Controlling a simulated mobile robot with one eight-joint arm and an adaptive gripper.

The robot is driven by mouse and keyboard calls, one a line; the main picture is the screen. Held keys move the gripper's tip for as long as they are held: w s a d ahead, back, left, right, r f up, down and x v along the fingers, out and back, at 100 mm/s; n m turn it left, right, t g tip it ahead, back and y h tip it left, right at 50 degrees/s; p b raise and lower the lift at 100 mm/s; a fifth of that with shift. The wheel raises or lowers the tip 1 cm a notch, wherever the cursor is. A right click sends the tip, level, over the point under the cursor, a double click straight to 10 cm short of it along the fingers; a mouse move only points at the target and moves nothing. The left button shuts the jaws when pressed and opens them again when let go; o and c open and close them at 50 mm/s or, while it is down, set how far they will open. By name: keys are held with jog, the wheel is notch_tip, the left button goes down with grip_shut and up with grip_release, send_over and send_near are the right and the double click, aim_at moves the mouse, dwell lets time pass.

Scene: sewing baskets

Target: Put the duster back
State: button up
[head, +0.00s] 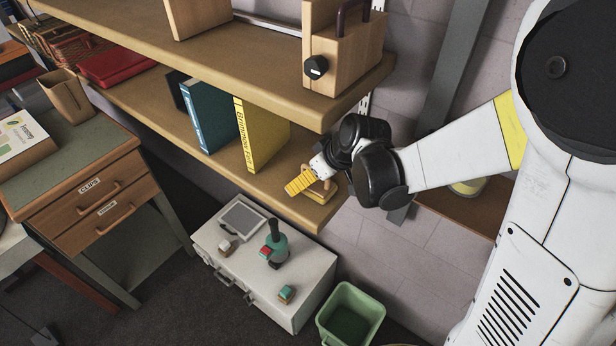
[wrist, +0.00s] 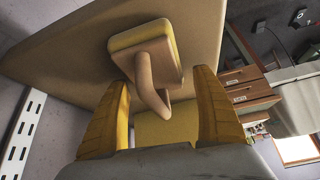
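The duster (wrist: 148,55) is a block with a yellow layer and a curved wooden handle. In the wrist view it rests against the wooden shelf board (wrist: 60,55). My gripper (wrist: 161,80) has its two yellow fingers spread apart. The handle reaches into the gap between them, with visible space on both sides. In the head view my gripper (head: 300,182) is over the right end of the lower shelf (head: 270,190). The duster (head: 323,193) shows there partly behind the fingers, near the shelf's end.
A yellow book (head: 262,135) and a blue book (head: 208,115) stand left of my gripper. The upper shelf (head: 240,62) overhangs, carrying a wooden box (head: 345,55). Below are a white cabinet (head: 300,262) with small items and a green bin (head: 350,315).

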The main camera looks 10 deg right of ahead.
jog(key=p+v, duration=0.3)
jog(key=v, duration=0.4)
jog(key=shift+s+d+r, duration=0.1)
jog(key=shift+s+r, duration=0.05)
jog(key=shift+r, duration=0.25)
